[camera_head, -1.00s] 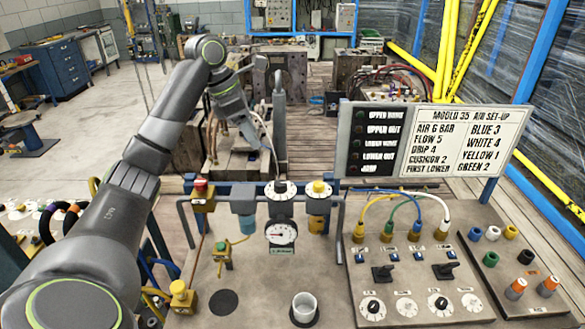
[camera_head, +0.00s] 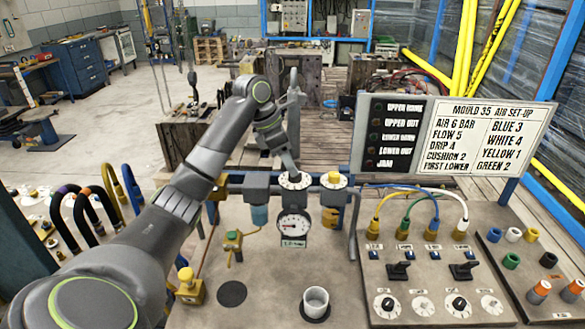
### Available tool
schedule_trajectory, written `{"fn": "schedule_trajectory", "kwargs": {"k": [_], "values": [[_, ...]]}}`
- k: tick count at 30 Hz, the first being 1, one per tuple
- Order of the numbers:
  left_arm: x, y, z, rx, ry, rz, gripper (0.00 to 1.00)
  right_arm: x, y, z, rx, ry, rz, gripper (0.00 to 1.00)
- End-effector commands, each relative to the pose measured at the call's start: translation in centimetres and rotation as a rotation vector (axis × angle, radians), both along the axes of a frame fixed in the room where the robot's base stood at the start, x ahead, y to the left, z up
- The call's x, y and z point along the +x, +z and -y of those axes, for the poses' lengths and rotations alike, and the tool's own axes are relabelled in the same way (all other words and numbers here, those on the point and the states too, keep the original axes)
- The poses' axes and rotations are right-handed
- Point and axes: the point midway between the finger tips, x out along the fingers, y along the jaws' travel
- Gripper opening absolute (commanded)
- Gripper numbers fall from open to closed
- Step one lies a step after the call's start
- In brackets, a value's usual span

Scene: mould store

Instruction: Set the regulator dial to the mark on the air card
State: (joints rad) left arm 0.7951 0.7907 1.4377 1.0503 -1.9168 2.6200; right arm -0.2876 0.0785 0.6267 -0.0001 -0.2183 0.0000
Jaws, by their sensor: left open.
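The regulator dial (camera_head: 295,181) is a white disc with dark marks and a dark centre, on top of the regulator on the grey pipe rail. Its setting is too small to read. Below it hangs a round white gauge (camera_head: 293,225) with a small needle. The air card (camera_head: 478,140) on the right reads "MOULD 35 AIR SET-UP", with "AIR 6 BAR" on its first line. My left gripper (camera_head: 290,168) points down at the dial's back edge and is open. Its fingertips are small here, and I cannot tell whether they touch the dial. My right gripper is not in view.
A white cup (camera_head: 316,300) stands on the bench front. Coloured hoses (camera_head: 420,200), black levers and several small dials fill the right panel. A yellow button box (camera_head: 189,287) is at front left.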

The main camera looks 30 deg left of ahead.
Motion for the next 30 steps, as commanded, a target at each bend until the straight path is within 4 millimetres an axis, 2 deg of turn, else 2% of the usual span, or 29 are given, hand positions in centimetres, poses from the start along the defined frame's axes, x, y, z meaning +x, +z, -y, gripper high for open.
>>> {"fn": "schedule_trajectory", "kwargs": {"k": [6,17,20,27,30], "values": [[0.7,-2.4,0.7,-0.001,0.001,-0.001,0.54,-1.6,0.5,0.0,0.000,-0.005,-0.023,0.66],[0.9,-3.0,0.8,0.001,0.000,0.001,0.54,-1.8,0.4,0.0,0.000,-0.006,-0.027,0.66],[0.9,-3.0,0.8,0.001,0.000,0.001,0.43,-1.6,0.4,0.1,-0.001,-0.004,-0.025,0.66],[0.9,-3.0,0.8,0.001,0.000,0.001,0.12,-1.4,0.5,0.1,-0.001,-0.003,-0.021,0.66],[0.9,-2.9,0.8,0.001,-0.001,0.001,0.09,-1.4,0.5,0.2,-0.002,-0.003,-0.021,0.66]]}}
